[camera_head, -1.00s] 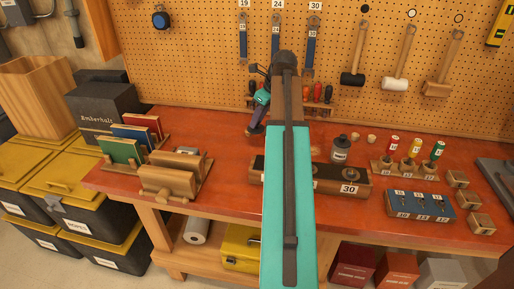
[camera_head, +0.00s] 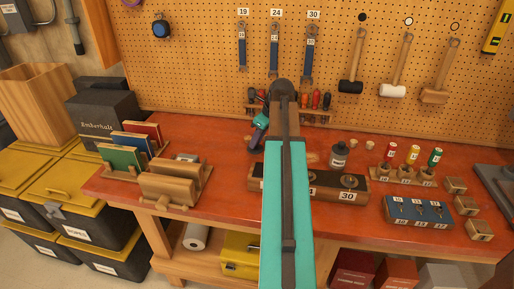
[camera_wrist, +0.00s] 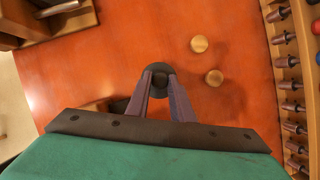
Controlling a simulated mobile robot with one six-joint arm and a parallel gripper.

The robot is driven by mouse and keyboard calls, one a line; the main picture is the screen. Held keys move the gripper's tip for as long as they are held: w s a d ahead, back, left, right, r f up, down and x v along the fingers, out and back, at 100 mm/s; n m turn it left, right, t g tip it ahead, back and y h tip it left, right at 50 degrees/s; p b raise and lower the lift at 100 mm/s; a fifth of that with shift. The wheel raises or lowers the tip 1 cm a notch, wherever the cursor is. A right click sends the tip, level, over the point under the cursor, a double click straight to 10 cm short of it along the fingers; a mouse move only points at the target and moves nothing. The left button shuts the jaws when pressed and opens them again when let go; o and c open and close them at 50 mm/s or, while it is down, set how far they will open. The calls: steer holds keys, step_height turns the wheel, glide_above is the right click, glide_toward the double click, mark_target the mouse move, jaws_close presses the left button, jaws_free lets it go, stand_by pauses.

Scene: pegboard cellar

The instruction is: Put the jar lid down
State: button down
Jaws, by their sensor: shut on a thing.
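My gripper (camera_wrist: 158,76) is shut on a dark round thing between its fingertips in the wrist view, which I take for the jar lid (camera_wrist: 155,69). The red bench top (camera_wrist: 110,65) shows around and below it. I cannot tell whether the lid touches the bench. In the head view my arm stands over the middle of the bench, and the fingers and lid are too small or hidden to make out. A dark jar with a pale label (camera_head: 339,155) stands upright on the bench, right of my arm.
Two small round wooden pieces (camera_wrist: 199,44) lie close by the gripper. A tool rack (camera_wrist: 291,105) runs along the wall side. A long wooden block marked 30 (camera_head: 347,196) lies in front of the jar.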

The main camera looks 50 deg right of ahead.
mark_target(257, 147)
steer(key=shift+f+p, duration=0.35)
steer(key=shift+f, duration=1.5)
steer(key=shift+f, duration=0.1)
steer(key=c, duration=1.6)
jaws_free()
steer(key=shift+o, duration=0.2)
steer(key=b+v, duration=0.1)
steer(key=v, duration=1.1)
steer(key=shift+b, duration=0.4)
steer(key=shift+r, duration=0.25)
